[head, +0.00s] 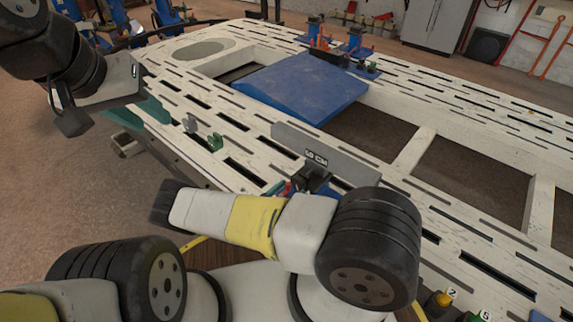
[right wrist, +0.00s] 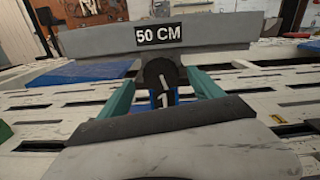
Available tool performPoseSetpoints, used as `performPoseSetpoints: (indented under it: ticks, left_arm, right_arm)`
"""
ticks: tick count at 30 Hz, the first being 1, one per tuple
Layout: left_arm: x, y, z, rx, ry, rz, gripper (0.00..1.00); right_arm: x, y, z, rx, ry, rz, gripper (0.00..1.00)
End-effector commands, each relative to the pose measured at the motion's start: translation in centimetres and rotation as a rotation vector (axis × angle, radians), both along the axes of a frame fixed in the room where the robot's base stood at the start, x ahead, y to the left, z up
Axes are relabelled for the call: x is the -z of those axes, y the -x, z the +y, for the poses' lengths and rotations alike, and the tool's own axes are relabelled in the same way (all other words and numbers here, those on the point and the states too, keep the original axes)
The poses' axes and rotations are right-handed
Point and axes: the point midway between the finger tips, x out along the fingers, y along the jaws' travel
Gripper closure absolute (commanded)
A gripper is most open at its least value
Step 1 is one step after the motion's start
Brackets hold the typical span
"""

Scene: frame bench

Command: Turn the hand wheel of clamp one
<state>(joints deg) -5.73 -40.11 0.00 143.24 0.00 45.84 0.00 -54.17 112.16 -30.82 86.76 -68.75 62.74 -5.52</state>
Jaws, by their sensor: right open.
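Clamp one shows in the right wrist view as a dark rounded part (right wrist: 160,72) marked 1, with blue below it. In the head view it is a black piece (head: 314,176) under the grey 50 CM bar (head: 340,152), partly hidden by my right arm. I cannot clearly make out the hand wheel's outline. My right gripper (right wrist: 163,92) is open, its teal fingers on either side of the numbered part; whether they touch it I cannot tell. My left gripper (head: 148,108) is at the left edge of the bench, away from the clamp; its opening is unclear.
The white slotted frame bench (head: 480,105) has large openings and a blue panel (head: 300,88) on it. A green clip (head: 215,142) sits near the left edge. Blue and red fittings (head: 320,42) stand at the far side.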

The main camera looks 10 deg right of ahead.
Motion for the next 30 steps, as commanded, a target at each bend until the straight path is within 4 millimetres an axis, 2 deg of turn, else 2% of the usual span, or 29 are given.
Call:
performPoseSetpoints:
  ticks: [6, 16, 25, 30]
  left_arm:
    - [0.0, 0.0, 0.0, 0.0, 0.0, 0.0, 0.64]
    - [0.0, 0.0, 0.0, 0.0, 0.0, 0.0, 0.64]
    - [0.0, 0.0, 0.0, 0.0, 0.0, 0.0, 0.64]
    - [0.0, 0.0, 0.0, 0.0, 0.0, 0.0, 0.64]
  right_arm:
    - [0.0, -1.4, -1.9, 0.002, -0.001, 0.0, 0.24]
    - [0.0, -1.6, -2.2, 0.002, -0.001, 0.0, 0.26]
    - [0.0, -1.6, -2.2, 0.002, -0.002, 0.0, 0.85]
    - [0.0, -1.6, -2.2, 0.002, 0.002, 0.006, 0.87]
